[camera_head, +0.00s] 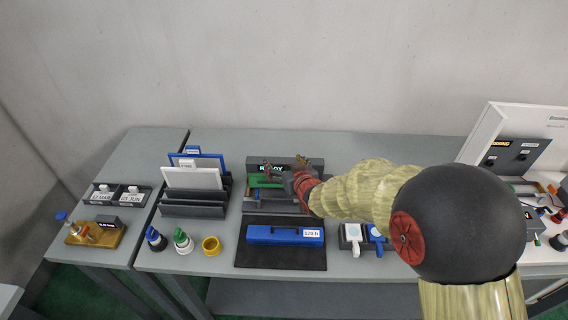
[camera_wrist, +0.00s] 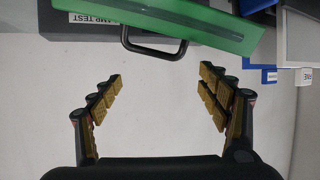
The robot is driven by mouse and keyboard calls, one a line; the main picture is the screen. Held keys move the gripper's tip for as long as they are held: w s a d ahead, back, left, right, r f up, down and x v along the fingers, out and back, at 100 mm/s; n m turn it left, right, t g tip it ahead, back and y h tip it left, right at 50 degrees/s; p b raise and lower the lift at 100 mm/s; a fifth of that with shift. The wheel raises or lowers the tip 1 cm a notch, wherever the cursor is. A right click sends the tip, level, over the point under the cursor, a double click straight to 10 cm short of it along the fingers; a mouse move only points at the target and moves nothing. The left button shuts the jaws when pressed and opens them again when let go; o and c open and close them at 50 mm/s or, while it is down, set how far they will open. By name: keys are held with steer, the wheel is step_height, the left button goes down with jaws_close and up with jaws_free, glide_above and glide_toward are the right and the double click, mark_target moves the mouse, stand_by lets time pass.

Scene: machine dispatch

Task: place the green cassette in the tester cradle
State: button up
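The green cassette (camera_head: 262,181) is at the front of the dark tester (camera_head: 316,164), which shows READY on its display. My gripper (camera_head: 284,170) is just beside it, partly covering the tester. In the wrist view the green cassette (camera_wrist: 200,22) lies along the top, tilted across the picture, with a black handle (camera_wrist: 154,49) below it. My gripper (camera_wrist: 161,80) is open there, its fingers spread on either side with nothing between them, and the handle lies beyond the fingertips. The cradle is mostly hidden, so I cannot tell how fully the cassette is seated.
A blue case (camera_head: 272,235) labelled 120 lies on a black mat (camera_head: 282,257) in front. A rack (camera_head: 193,211) with white and blue panels stands left. Bottles and a yellow ring (camera_head: 211,245) stand near the front edge. Blue-and-white items (camera_head: 352,232) are at right.

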steer(key=shift+o, duration=0.8)
steer(key=shift+r+p, duration=0.4)
steer(key=shift+p, duration=0.05)
steer(key=shift+s+d+r, duration=0.1)
steer(key=shift+s+r, duration=0.15)
steer(key=s+d+r+m+g+h+p, duration=0.1)
steer(key=s+d+r+h, duration=0.1)
steer(key=s+d+r, duration=0.6)
steer(key=s+d+r+m+g+h, duration=0.1)
steer(key=s+d+r+h, duration=0.15)
steer(key=s+d, duration=0.5)
steer(key=s+d+r+m+g, duration=0.1)
steer(key=s+d+r+g, duration=0.1)
steer(key=s, duration=0.9)
steer(key=s+d+r+m+g, duration=0.1)
steer(key=s+r+g, duration=0.1)
steer(key=s, duration=0.9)
steer(key=shift+d+g, duration=0.35)
steer(key=shift+g, duration=0.15)
